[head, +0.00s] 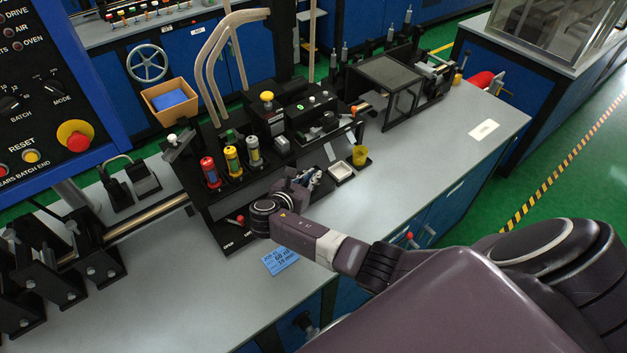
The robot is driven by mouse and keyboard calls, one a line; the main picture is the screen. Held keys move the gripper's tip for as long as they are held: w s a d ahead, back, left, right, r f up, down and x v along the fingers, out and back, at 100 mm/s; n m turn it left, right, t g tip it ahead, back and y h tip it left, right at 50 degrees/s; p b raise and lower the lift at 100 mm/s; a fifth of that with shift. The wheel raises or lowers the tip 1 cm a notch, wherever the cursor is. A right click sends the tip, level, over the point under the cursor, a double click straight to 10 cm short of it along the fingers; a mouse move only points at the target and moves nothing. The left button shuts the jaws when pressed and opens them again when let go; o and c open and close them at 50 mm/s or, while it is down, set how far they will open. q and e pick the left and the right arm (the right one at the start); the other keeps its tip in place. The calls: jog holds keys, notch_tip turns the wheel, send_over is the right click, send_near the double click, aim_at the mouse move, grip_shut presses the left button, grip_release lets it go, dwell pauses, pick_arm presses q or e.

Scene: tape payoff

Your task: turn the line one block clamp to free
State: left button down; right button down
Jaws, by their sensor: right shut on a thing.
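My right gripper (313,178) reaches in from the lower right to the front of the black machine (222,205) on the grey bench. Its fingers are shut on a small part there, which I take to be the line one block clamp. The fingers and wrist hide most of that part, so its angle and marking cannot be read. A small red-knobbed lever (240,219) stands left of my wrist on a black plate with tiny white lettering. My left gripper is not in view.
Red, yellow and grey cylinders (231,161) stand upright close behind my wrist. A yellow cup (360,155) and a small white tray (341,172) are to the right. A blue card (280,260) lies in front.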

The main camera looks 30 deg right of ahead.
jog(key=m+g+b, duration=0.1)
jog(key=m+g+h+b, duration=0.1)
jog(key=g+b, duration=0.1)
jog(key=shift+w+a+f+m+h, duration=0.1)
jog(key=shift+w+f+m+h, duration=0.1)
jog(key=shift+m+h, duration=0.15)
jog(key=shift+r+m+g+b, duration=0.25)
jog(key=shift+m+g+b, duration=0.35)
jog(key=shift+b, duration=0.25)
jog(key=c, duration=2)
grip_release()
jog(key=shift+c, duration=0.2)
jog(key=v, duration=1.1)
jog(key=shift+a+r, duration=0.15)
jog(key=shift+a, duration=0.25)
